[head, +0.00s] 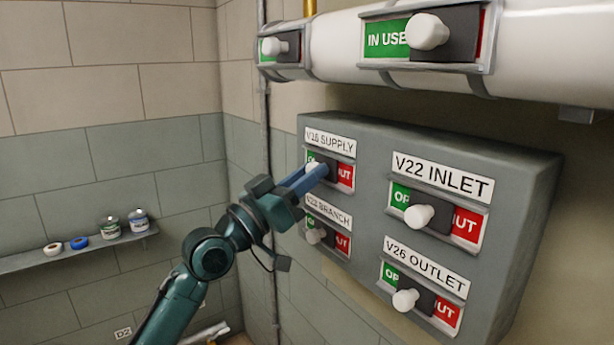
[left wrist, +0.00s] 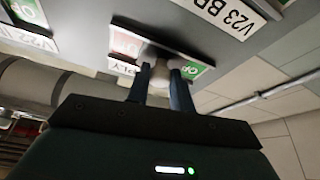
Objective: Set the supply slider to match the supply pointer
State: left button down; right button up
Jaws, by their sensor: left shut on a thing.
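The supply slider sits under the V16 SUPPLY label (head: 330,141) at the upper left of the grey panel. Its green end (head: 312,157) and red end (head: 345,174) both show in part, with the dark slide plate between them. My left gripper (head: 318,172) is shut on the slider's white knob, which shows between the two fingers in the left wrist view (left wrist: 160,76). The fingers hide much of the knob in the head view. I cannot make out a supply pointer in either view. My right gripper is not in view.
The grey panel (head: 375,195) also bears the V22 INLET (head: 421,213), V26 OUTLET (head: 405,299) and V23 BRANCH (head: 314,236) sliders. A white pipe (head: 540,50) with two more sliders runs above. A shelf (head: 80,250) with tins and tape rolls is on the left wall.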

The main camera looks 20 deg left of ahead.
aim_at(315, 156)
pick_arm(q)
jog(key=w+a+b, duration=0.1)
jog(key=a+b, duration=0.1)
jog(key=shift+w+a+f+b, duration=0.15)
jog(key=shift+w+f+b, duration=0.05)
jog(key=shift+w+b, duration=0.2)
jog(key=shift+w+a+r, duration=0.1)
jog(key=shift+a, duration=0.1)
jog(key=shift+r, duration=0.15)
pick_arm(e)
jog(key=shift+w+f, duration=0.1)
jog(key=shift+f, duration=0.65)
pick_arm(q)
jog(key=c, duration=1.2)
grip_release()
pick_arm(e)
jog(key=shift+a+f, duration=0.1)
